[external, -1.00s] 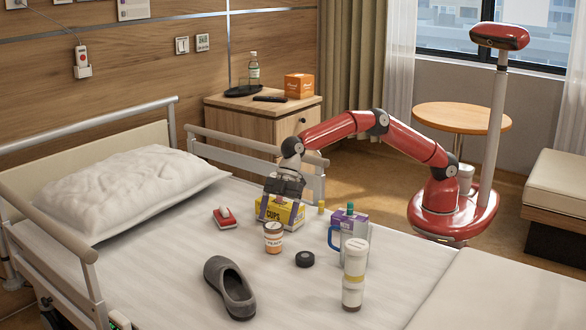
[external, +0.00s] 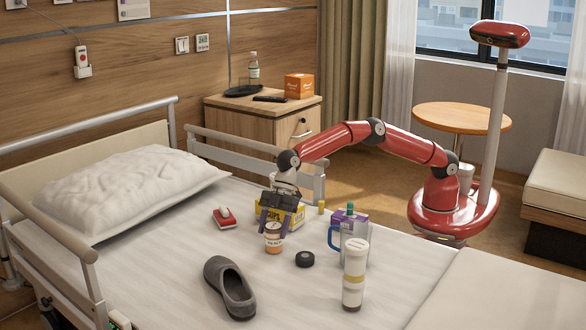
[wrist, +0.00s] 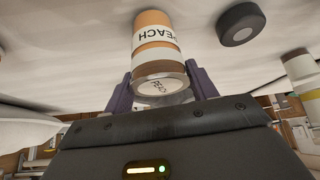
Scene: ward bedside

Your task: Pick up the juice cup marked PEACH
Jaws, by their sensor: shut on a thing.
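The juice cup marked PEACH (external: 273,240) is orange with a white label band and a pale lid, and stands upright on the bed. In the wrist view the cup (wrist: 158,52) shows its PEACH lettering upside down, and its lettered lid faces me. My gripper (external: 278,227) is above the cup, fingers pointing down. In the wrist view my gripper (wrist: 160,88) has one dark purple finger on each side of the cup's lid end, shut on it. The bottom of the cup still appears at the bed surface.
A yellow box (external: 290,214) stands just behind the cup. A black round puck (external: 305,259) lies to its right, with a blue-handled mug (external: 345,245) and a tall white container (external: 354,275) beyond. A grey slipper (external: 231,287) lies in front; a red-and-white item (external: 224,217) lies left.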

